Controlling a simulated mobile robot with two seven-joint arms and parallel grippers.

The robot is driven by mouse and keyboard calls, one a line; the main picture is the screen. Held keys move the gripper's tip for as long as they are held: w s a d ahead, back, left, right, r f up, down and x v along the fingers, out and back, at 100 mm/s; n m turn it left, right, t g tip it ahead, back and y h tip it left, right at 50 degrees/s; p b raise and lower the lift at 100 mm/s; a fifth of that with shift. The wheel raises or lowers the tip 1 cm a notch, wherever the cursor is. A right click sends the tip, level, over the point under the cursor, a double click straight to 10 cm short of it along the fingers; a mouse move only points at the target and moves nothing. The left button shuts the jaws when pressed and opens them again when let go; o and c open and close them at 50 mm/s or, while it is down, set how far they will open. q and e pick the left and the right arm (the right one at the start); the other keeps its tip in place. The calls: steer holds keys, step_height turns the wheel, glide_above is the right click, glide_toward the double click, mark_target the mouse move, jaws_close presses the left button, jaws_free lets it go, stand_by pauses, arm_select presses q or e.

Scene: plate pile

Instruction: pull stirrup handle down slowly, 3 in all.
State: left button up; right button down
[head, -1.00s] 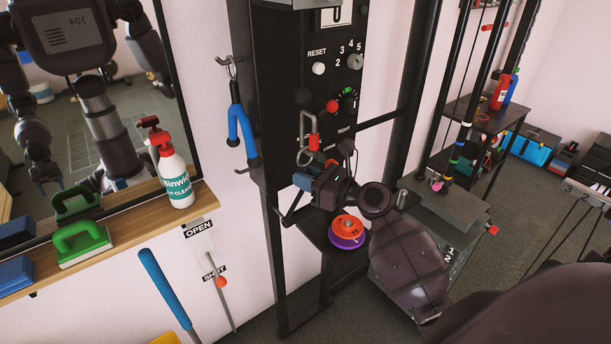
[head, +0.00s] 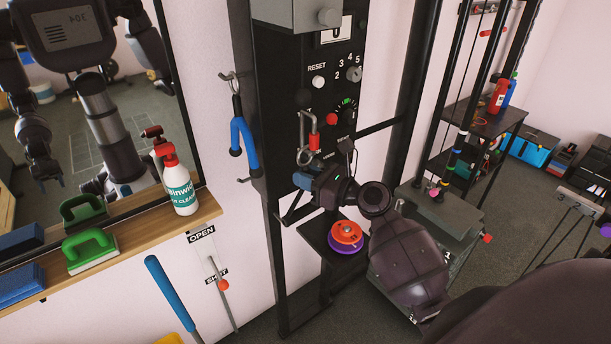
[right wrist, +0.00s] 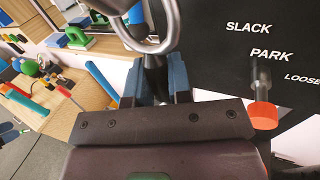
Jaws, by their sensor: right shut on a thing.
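In the right wrist view, my blue fingers (right wrist: 157,80) are shut on a dark stem (right wrist: 154,68) just under a shiny metal ring (right wrist: 150,25). I take this to be the stirrup handle; my gripper hides most of its lower part. The counter window (head: 337,34) is partly covered by a grey block (head: 305,12). My left gripper does not show directly.
A lever with an orange end (right wrist: 263,114) stands near the SLACK, PARK and LOOSE labels. Orange and purple discs (head: 346,233) lie on a small shelf below my gripper. A blue forked handle (head: 243,140) hangs at left. A spray bottle (head: 178,185) stands on the wall shelf.

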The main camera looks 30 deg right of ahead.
mark_target(307, 164)
steer(key=shift+r+p, duration=0.6)
steer(key=shift+r, duration=1.1)
steer(key=shift+r, duration=1.3)
